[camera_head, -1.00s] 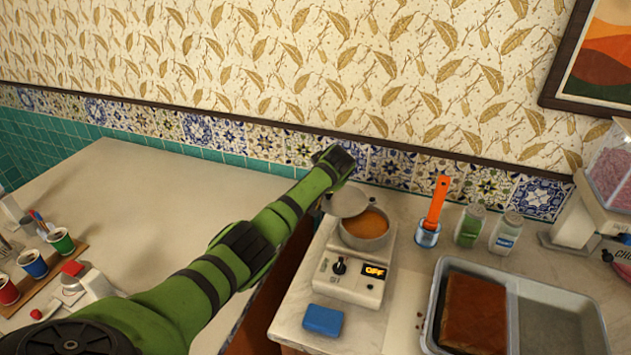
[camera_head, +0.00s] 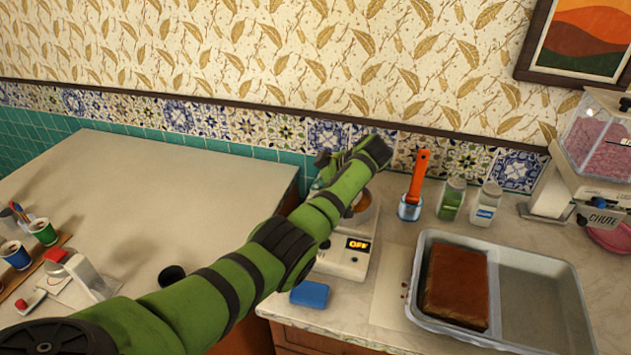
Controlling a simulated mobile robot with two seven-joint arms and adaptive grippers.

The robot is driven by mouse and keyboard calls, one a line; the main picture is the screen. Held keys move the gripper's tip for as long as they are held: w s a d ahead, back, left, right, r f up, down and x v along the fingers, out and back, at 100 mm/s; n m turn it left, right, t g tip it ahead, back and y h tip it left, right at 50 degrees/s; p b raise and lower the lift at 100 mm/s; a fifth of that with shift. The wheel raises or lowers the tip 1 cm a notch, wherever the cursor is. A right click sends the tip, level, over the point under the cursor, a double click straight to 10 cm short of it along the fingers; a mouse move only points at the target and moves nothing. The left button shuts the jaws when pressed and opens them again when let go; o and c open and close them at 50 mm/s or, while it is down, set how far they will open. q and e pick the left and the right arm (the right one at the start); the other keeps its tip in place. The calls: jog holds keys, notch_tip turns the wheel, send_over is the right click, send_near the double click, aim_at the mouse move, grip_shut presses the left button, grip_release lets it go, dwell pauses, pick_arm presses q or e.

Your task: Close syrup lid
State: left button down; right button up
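The syrup pot (camera_head: 367,207) sits on a white warmer (camera_head: 345,259) whose display reads OFF. Only the pot's right side shows, with a little brown syrup inside. My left arm crosses in front of it and hides the rest. The lid is hidden behind my arm, so I cannot tell whether it stands open or shut. My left gripper (camera_head: 324,160) is mostly hidden behind my wrist, above and behind the pot. A small dark part of it shows, and its finger opening is not visible. My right gripper is not in view.
An orange-handled tool in a glass holder (camera_head: 410,208) stands close right of the pot, with two shakers (camera_head: 451,199) beyond. A blue sponge (camera_head: 310,294) lies in front of the warmer. A metal tray (camera_head: 424,268) with a brown block is at right. The left counter's middle is mostly clear.

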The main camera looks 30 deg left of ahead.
pick_arm(q)
jog(key=d, duration=0.3)
jog(key=shift+s, duration=0.35)
jog(key=shift+d+b, duration=0.3)
jog(key=shift+d, duration=1.2)
jog(key=shift+d+f, duration=0.1)
jog(key=shift+d, duration=0.05)
